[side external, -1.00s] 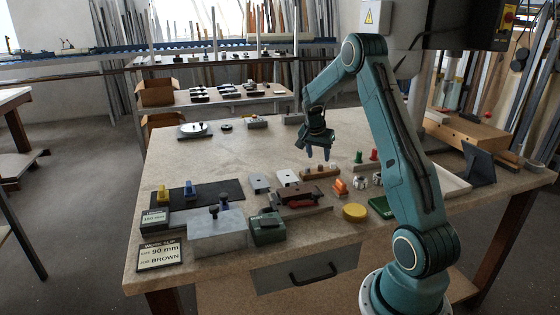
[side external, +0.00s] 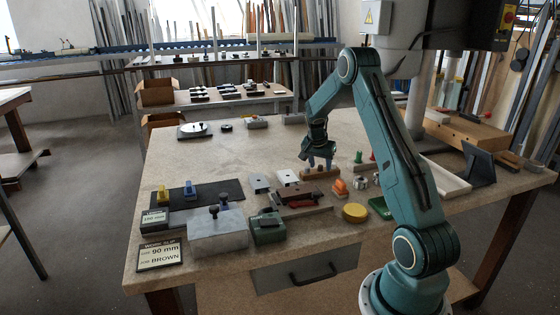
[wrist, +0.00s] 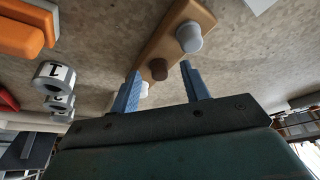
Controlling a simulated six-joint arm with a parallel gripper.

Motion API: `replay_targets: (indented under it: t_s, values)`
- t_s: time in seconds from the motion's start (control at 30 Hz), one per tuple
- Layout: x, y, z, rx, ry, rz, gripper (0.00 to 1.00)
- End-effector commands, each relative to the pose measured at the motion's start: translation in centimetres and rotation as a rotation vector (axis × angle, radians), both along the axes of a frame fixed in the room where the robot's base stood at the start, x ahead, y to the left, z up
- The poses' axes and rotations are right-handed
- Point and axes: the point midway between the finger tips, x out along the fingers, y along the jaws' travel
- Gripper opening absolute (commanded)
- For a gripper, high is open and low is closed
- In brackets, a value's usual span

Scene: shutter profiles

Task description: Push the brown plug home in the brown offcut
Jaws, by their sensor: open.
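A brown plug (wrist: 158,70) stands in a tan-brown block (wrist: 172,22), between a grey plug (wrist: 189,36) and a pale one (wrist: 144,89). My gripper (wrist: 161,76) is open, its blue fingers on either side of the brown plug in the wrist picture; contact cannot be told. In the side view my gripper (side external: 320,163) is low over the same block (side external: 312,174) and hides most of its plugs. A dark brown piece (side external: 301,196), possibly the brown offcut, lies on a brown base at the bench's middle. Its opening cannot be made out.
An orange piece (side external: 340,187), a yellow disc (side external: 355,212) and small rollers (side external: 360,181) lie nearby.

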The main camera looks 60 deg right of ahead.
Motion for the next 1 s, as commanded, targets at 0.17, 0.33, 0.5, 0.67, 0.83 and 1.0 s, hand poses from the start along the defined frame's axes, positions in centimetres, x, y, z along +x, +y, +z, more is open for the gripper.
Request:
replay_targets:
  t_s: [0.17, 0.33, 0.5, 0.67, 0.83, 1.0]
  values:
    - [0.00, 0.01, 0.04, 0.000, 0.000, 0.000, 0.46]
    - [0.00, 0.01, 0.05, 0.000, 0.000, 0.000, 0.46]
    - [0.00, 0.01, 0.05, 0.000, 0.000, 0.000, 0.16]
    - [-0.01, 0.01, 0.05, 0.000, 0.000, 0.000, 0.00]
    - [0.00, 0.01, 0.06, 0.000, 0.000, 0.000, 0.00]
    - [0.00, 0.01, 0.15, 0.000, 0.000, 0.000, 0.00]
